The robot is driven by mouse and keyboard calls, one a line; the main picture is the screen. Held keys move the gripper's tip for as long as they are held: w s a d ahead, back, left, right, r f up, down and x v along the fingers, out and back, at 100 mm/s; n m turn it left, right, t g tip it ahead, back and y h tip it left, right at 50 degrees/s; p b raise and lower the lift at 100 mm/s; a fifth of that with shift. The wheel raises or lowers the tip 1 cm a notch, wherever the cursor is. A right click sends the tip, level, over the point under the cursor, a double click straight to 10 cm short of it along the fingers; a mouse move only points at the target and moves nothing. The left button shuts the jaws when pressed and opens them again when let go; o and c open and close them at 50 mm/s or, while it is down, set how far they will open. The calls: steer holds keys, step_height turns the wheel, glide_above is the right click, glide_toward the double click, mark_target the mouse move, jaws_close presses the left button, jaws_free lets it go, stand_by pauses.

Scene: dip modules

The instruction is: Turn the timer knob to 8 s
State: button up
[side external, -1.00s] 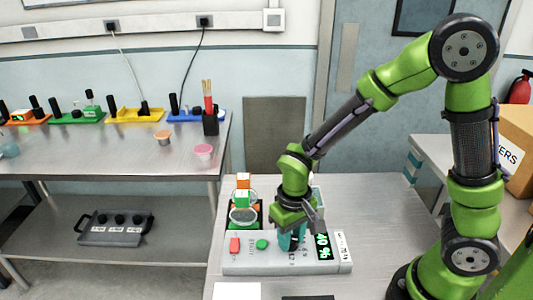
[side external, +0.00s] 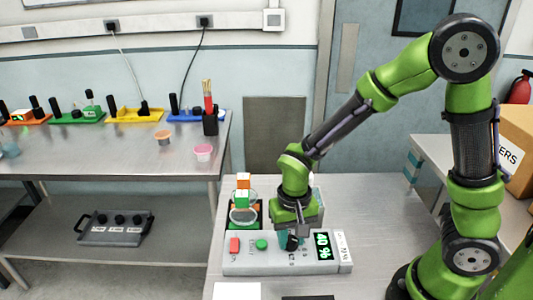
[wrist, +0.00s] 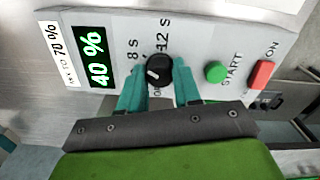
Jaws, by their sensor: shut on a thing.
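The timer knob (wrist: 160,70) is black and round with a white pointer mark, on a light grey control panel (wrist: 205,35). In the wrist view the mark is on the knob's left side; the printed "8 s" is up and left of the knob, and "12 s" is above it. Another label below the knob is partly hidden by a finger. My gripper (wrist: 159,82) has its two teal fingers closed on either side of the knob. In the side view my gripper (side external: 291,240) is down at the panel and hides most of the knob.
A green START button (wrist: 215,72) and a red ON button (wrist: 261,74) sit beside the knob. A display (wrist: 95,57) reads "40 %". Behind the panel stand glass dishes with orange and green blocks (side external: 243,190). A white sheet (side external: 237,291) lies in front.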

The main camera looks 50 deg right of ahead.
mark_target(290, 238)
steer(key=shift+r, duration=0.1)
steer(key=o, duration=1.1)
steer(key=shift+c, duration=0.2)
step_height(290, 238, up, 17)
steer(key=s+d+r+n+t+y, duration=0.2)
steer(key=s+d+r+t, duration=0.1)
steer(key=s+d+t, duration=0.2)
steer(key=shift+s+d+t, duration=0.3)
steer(key=shift+s+t, duration=0.4)
steer(key=shift+t, duration=0.4)
